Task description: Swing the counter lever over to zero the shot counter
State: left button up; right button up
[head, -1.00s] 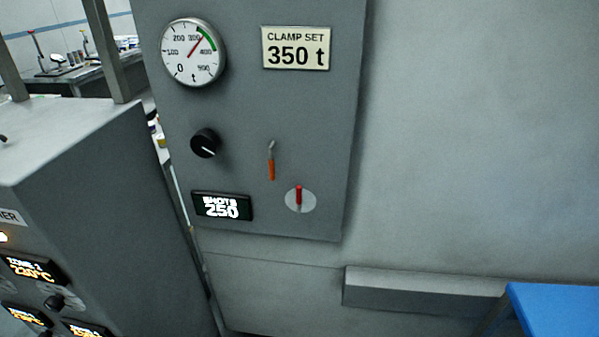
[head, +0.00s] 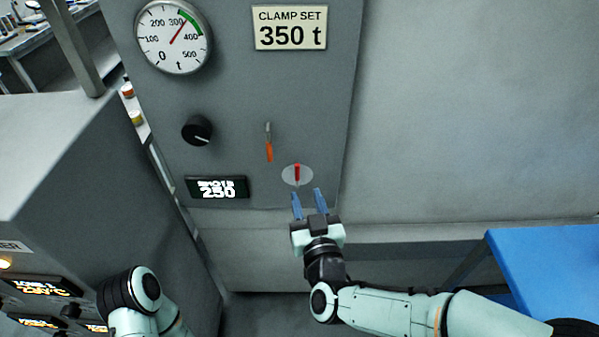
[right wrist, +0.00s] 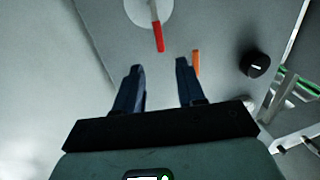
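The shot counter display (head: 217,188) reads SHOTS 250 at the panel's lower left. Right of it are two small levers: an orange-handled one (head: 269,151) hanging down from a grey pivot, and a red one (head: 297,173) standing upright on a pale round plate (head: 287,178). Which is the counter lever is not labelled. My right gripper (head: 308,192) is open and empty, its blue fingertips just below the round plate. In the right wrist view the red lever (right wrist: 158,36) lies just ahead of the gap between the fingertips (right wrist: 159,66), and the orange handle (right wrist: 196,63) beside one finger. My left gripper is out of frame.
A black knob (head: 197,130), a dial gauge (head: 173,37) and a CLAMP SET 350 t plate (head: 290,27) are higher on the panel. A grey cabinet (head: 100,190) stands at left, a blue surface (head: 550,270) at right. The wall right of the panel is bare.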

aim_at(298, 170)
jog(key=w, duration=0.2)
jog(key=w+a, duration=0.1)
jog(key=w, duration=0.2)
jog(key=w+p, duration=0.1)
jog(key=w, duration=0.2)
jog(key=shift+a, duration=0.3)
jog(key=shift+s, duration=0.1)
grip_shut()
